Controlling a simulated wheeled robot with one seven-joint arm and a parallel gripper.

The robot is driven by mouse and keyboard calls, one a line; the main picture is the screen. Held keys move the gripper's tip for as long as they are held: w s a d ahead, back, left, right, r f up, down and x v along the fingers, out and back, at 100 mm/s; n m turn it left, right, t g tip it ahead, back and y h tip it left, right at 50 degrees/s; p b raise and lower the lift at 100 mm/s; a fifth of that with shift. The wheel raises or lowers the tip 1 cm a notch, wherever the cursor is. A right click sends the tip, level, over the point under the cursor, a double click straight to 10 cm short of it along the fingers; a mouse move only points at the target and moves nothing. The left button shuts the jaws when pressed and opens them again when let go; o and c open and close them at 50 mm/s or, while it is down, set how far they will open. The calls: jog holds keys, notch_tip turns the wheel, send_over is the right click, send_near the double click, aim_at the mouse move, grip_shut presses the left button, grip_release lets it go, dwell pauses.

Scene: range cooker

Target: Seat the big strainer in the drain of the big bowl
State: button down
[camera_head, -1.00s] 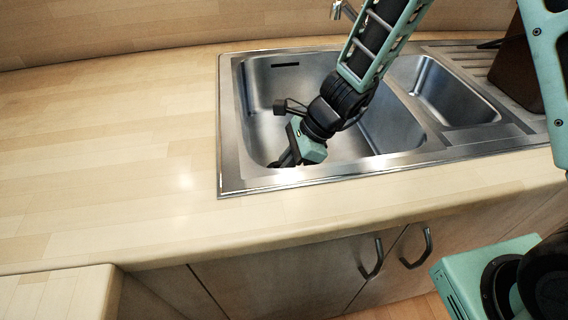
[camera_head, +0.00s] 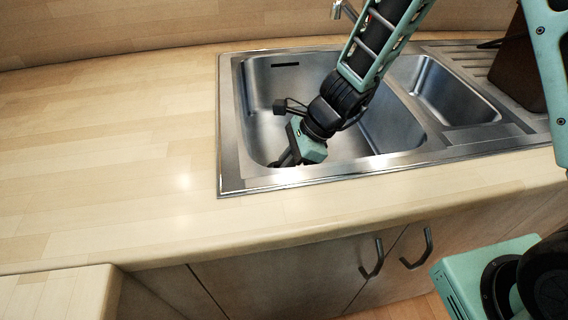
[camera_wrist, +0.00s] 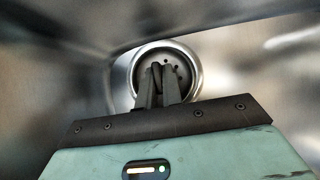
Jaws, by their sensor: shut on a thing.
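The big bowl (camera_head: 262,105) is the larger, left basin of the steel sink. My gripper (camera_head: 285,160) reaches down into its near left part, its fingertips mostly hidden there by the wrist. In the wrist view my gripper (camera_wrist: 161,72) is shut on the big strainer (camera_wrist: 182,76), a dark round disc with small holes. A bright round metal ring (camera_wrist: 198,72), seemingly the drain's rim, surrounds the disc. I cannot tell whether the strainer rests in the drain or is held just above it.
Bowl walls (camera_wrist: 60,70) stand close around my gripper. The small bowl (camera_head: 440,90) and a drainboard with a brown container (camera_head: 517,70) lie to the right. A tap (camera_head: 337,10) is behind. The wooden counter (camera_head: 110,150) on the left is clear.

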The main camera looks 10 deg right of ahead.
jog(key=shift+f+b, duration=1.05)
jog(key=shift+f, duration=0.1)
jog(key=c, duration=1.5)
grip_release()
jog(key=p+v, duration=0.4)
jog(key=v, duration=1.3)
jog(key=shift+d+r, duration=0.1)
jog(key=shift+r, duration=0.1)
